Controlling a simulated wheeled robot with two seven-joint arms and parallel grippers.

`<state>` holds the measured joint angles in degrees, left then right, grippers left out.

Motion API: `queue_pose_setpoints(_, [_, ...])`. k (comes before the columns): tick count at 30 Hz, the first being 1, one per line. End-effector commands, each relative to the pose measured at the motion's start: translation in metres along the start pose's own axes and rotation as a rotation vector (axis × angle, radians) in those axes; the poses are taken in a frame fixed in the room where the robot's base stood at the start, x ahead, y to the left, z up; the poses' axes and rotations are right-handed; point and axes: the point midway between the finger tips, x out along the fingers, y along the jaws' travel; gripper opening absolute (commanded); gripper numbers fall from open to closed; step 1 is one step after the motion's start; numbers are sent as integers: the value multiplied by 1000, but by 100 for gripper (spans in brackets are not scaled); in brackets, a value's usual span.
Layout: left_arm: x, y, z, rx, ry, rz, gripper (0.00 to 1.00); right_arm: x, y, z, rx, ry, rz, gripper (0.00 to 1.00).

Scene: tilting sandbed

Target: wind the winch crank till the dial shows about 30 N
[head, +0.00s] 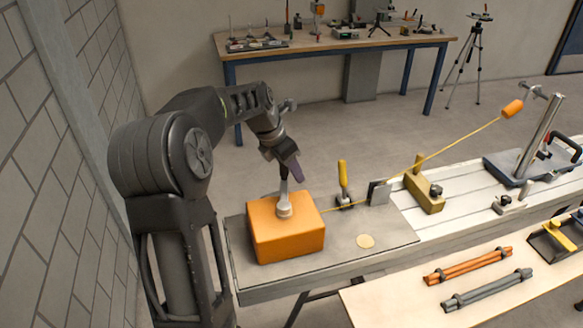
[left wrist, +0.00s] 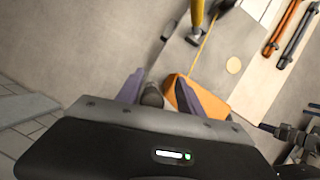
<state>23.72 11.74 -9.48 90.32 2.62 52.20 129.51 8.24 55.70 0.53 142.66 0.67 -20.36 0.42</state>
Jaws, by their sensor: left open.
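The orange winch box (head: 287,236) sits at the left end of the long bench. A grey crank (head: 284,207) is on its top, with a short upright stem. My left gripper (head: 291,172) is open just above the box, at the top of the stem. In the left wrist view its two purple fingers (left wrist: 158,90) stand either side of a dark grey knob, seemingly the crank grip; I cannot tell whether they touch it. The orange box also shows in that view (left wrist: 212,104). A yellow line (head: 455,143) runs from the box to the right. I cannot make out a dial reading. My right gripper is not in view.
The line passes a grey plate (head: 379,192) and a yellow block (head: 424,191), up to an orange piece (head: 512,109) by a slanted post (head: 540,135). A yellow-handled tool (head: 343,175) stands behind the line. Orange and grey rods (head: 468,266) lie on a lower front table.

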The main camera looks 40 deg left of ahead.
Motion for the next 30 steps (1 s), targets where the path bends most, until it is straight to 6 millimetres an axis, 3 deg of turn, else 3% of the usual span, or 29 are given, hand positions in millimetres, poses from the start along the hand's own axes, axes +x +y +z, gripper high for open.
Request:
queue_pose_setpoints(7, [-12, 1, 0, 1, -3, 4, 44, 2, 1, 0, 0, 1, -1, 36])
queue_pose_setpoints(19, [-71, 0, 0, 1, -2, 0, 44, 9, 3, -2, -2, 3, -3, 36])
queue_pose_setpoints(30, [-78, -1, 0, 0, 0, -1, 44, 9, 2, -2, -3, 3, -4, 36])
